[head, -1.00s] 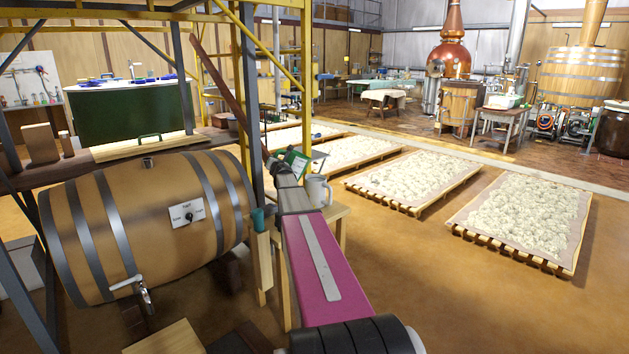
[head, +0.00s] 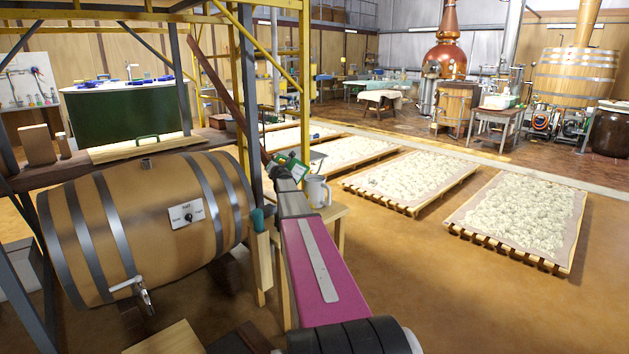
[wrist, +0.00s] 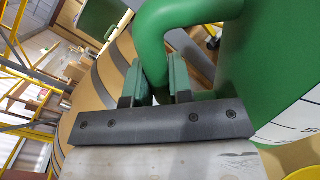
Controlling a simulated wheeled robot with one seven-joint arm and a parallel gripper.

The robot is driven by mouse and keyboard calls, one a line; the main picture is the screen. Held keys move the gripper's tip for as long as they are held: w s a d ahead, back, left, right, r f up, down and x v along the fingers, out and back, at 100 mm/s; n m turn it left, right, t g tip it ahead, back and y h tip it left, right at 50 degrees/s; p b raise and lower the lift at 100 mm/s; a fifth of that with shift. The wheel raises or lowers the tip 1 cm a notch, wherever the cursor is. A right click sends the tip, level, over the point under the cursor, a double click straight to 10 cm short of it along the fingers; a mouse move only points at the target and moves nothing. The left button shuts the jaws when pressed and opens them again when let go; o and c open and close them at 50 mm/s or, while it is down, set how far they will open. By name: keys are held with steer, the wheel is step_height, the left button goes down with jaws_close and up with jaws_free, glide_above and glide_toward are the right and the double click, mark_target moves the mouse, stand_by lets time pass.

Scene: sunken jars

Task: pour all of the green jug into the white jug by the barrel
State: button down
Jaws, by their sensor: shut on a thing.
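The green jug (head: 291,165) is at the end of my arm in the head view, tilted, above and left of the white jug (head: 316,191). The white jug stands upright on a small wooden table (head: 334,212) to the right of the barrel (head: 145,228). In the wrist view, my gripper (wrist: 155,82) is shut on the green jug's handle. The jug's green body (wrist: 270,60) fills the right side, with a white marked strip low on it. The jug's mouth and contents cannot be made out, and no stream is visible. The white jug's inside is hidden.
A yellow steel frame (head: 303,80) and a dark post stand close behind the green jug. The barrel has a tap (head: 135,290) at its front. Several pale trays (head: 520,215) lie on the floor to the right, with open floor before them.

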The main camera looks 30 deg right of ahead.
steer(key=shift+s+d+r+m, duration=0.1)
steer(key=shift+d+r+m, duration=0.25)
steer(key=shift+r+m, duration=0.45)
steer(key=shift+d+r+m, duration=0.3)
steer(key=shift+r+m, duration=0.1)
steer(key=shift+r, duration=0.75)
steer(key=shift+s+d+r+m, duration=0.1)
steer(key=shift+d+r+m, duration=0.25)
steer(key=shift+r+m, duration=0.45)
steer(key=shift+r, duration=0.2)
steer(key=shift+s+d+r+m, duration=0.1)
steer(key=shift+d+r+m, duration=0.85)
steer(key=shift+r, duration=0.25)
steer(key=shift+s+d+r+m, duration=0.1)
steer(key=shift+d+r+m, duration=0.65)
steer(key=shift+d+r, duration=0.4)
steer(key=shift+w+a+f+n, duration=0.1)
steer(key=shift+a+f+n, duration=0.65)
steer(key=shift+f+n, duration=0.25)
steer(key=shift+w+a+f+n, duration=0.15)
steer(key=shift+a+f+n, duration=0.6)
steer(key=shift+f+n, duration=0.25)
steer(key=shift+w+a+f+n, duration=0.1)
steer(key=shift+a+f+n, duration=0.7)
steer(key=shift+n, duration=0.3)
